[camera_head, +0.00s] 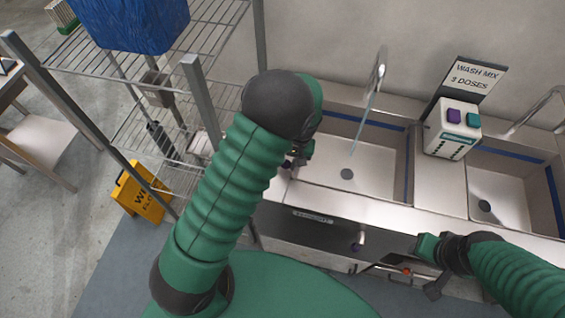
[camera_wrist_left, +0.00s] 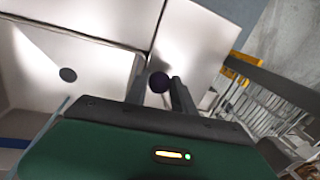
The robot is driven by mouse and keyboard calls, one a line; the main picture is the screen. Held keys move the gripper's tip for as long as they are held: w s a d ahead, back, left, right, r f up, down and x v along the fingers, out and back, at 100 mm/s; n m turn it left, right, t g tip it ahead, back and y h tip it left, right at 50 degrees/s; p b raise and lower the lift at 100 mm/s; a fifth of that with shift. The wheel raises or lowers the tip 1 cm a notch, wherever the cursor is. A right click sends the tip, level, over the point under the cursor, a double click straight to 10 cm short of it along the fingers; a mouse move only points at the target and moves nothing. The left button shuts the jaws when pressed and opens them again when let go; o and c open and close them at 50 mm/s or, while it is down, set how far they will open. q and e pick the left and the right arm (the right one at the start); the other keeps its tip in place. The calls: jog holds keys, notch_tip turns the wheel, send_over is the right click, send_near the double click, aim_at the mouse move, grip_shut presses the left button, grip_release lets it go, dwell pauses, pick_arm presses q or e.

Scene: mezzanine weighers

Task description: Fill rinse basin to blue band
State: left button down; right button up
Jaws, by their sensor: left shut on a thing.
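The left sink basin (camera_head: 345,177) has a blue band (camera_head: 365,121) around its upper walls. A thin stream of water (camera_head: 362,125) falls into it from the tap (camera_head: 379,72). The drain (camera_head: 347,174) shows, also in the left wrist view (camera_wrist_left: 68,75); I cannot make out standing water. My left gripper (camera_head: 293,164) is at the basin's left rim, partly hidden by its arm. In the left wrist view its fingers (camera_wrist_left: 160,92) are shut on a dark purple knob (camera_wrist_left: 159,82). My right gripper (camera_head: 432,270) is below the counter's front edge; its fingers are unclear.
A second basin (camera_head: 498,197) with a blue band is at the right. A dispenser (camera_head: 453,128) with purple and teal buttons stands between the basins under a "WASH MIX 3 DOSES" sign (camera_head: 473,76). A wire rack (camera_head: 200,75) and a yellow floor sign (camera_head: 140,195) are at left.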

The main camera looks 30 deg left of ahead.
pick_arm(q)
jog(key=shift+w+n, duration=0.55)
jog(key=shift+n, duration=0.25)
jog(key=c, duration=1.3)
grip_release()
jog(key=shift+o, duration=1.2)
jog(key=shift+a, duration=0.1)
jog(key=shift+a+f, duration=0.1)
notch_tip(320, 180, up, 16)
jog(key=w+d+b, duration=0.1)
jog(key=d, duration=0.1)
jog(key=shift+w+d+r, duration=0.2)
jog(key=shift+w+d, duration=0.15)
jog(key=shift+d, duration=0.05)
